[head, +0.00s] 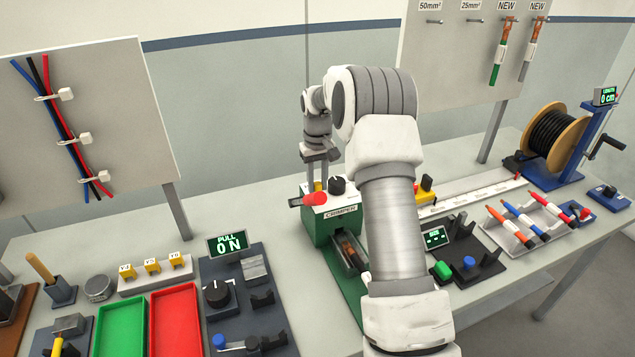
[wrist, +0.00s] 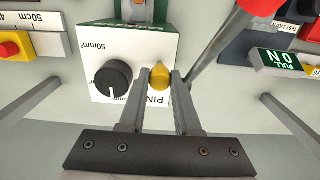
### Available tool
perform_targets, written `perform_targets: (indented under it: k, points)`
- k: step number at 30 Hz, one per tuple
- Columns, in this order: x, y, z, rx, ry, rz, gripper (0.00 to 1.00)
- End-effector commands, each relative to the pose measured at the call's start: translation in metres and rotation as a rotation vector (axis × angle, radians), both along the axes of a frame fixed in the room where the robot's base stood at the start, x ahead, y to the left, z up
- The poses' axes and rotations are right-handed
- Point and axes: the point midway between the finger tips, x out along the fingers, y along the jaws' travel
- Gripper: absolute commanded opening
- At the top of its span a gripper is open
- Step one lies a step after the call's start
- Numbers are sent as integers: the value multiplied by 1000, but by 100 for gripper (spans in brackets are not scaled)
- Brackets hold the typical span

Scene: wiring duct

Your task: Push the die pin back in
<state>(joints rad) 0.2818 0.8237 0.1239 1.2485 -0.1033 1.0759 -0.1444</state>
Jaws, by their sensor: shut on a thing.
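The die pin is a yellow knob (wrist: 160,77) on the white top of the crimper, beside the "PIN" lettering in the wrist view. My gripper (wrist: 160,82) has its two fingers on either side of the pin and is shut on it. In the head view my gripper (head: 319,172) is over the back left of the green crimper (head: 318,230), with a bit of yellow between the fingers. How far the pin sits in its hole cannot be told. The black dial (wrist: 114,79) is just left of the fingers in the wrist view.
A red-ended lever (head: 312,199) sticks out near the gripper; its grey rod passes close to the right finger in the wrist view. A pull tester (head: 226,245) and red tray (head: 175,318) stand left. A cutting rail (head: 470,194) runs right.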

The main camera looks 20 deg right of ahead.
Motion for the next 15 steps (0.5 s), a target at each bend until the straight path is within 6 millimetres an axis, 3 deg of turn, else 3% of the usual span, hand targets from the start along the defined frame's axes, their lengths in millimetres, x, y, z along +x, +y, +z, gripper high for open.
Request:
perform_targets:
  k: [9,15]
  points:
    - [0,0,0,0,-2,0,0]
    - [1,0,-22,-1,-2,0,0]
